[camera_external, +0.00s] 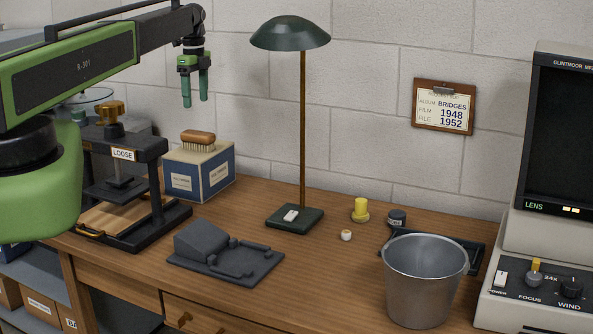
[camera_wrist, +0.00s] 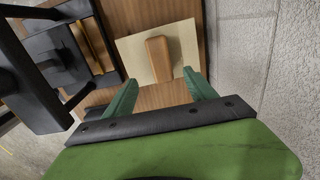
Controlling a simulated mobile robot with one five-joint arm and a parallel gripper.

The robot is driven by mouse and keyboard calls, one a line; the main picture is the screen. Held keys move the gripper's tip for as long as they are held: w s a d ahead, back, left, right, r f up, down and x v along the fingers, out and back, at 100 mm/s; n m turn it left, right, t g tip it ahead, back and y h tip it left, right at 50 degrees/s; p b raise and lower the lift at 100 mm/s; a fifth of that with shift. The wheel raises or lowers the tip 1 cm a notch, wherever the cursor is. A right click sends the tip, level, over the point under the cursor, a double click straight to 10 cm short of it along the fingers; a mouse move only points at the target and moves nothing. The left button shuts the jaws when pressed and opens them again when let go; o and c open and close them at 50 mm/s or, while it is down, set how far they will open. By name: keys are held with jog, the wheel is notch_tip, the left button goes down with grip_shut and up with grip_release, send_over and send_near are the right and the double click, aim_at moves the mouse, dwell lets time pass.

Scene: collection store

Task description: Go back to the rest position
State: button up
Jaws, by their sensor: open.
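My gripper (camera_external: 195,88) is open and empty, its green fingers pointing down in the air at the upper left of the outside view. It is above the blue and cream box with the wooden brush on top, clear of both. In the wrist view the two green fingertips (camera_wrist: 160,92) stand apart, with nothing between them. My green and black arm reaches in from the left edge and hides part of the left side.
A black press (camera_external: 117,190) labelled LOOSE stands left of the box (camera_external: 199,172) with its brush (camera_external: 198,137). A green lamp (camera_external: 303,120), grey cradle (camera_external: 225,255), metal bucket (camera_external: 424,285) and film reader (camera_external: 545,230) occupy the desk. The wall is close behind.

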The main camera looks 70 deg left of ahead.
dwell(0.4)
jog(key=w+d+f+n+g+y+b, duration=0.1)
jog(key=w+d+f+n+b, duration=0.2)
jog(key=d, duration=0.6)
jog(key=w+d+f+n+g+y+b, duration=0.1)
jog(key=w+d+f+n+b, duration=0.1)
jog(key=w+d+f+b, duration=0.45)
jog(key=w+d+n+g+y+b, duration=0.1)
jog(key=d+n+b, duration=0.1)
jog(key=d, duration=0.8)
jog(key=w+d+t+h+p, duration=0.1)
jog(key=w+d, duration=0.2)
jog(key=d, duration=0.9)
jog(key=w+d+t+p, duration=0.1)
jog(key=w+d, duration=0.1)
jog(key=d, duration=1.1)
jog(key=s+d+r+n+h, duration=0.1)
jog(key=s+d, duration=0.1)
jog(key=d, duration=1)
jog(key=s+d+r+n+t+h+p, duration=0.1)
jog(key=s+d, duration=0.1)
jog(key=d, duration=1.1)
jog(key=shift+p, duration=0.3)
jog(key=shift+d, duration=0.1)
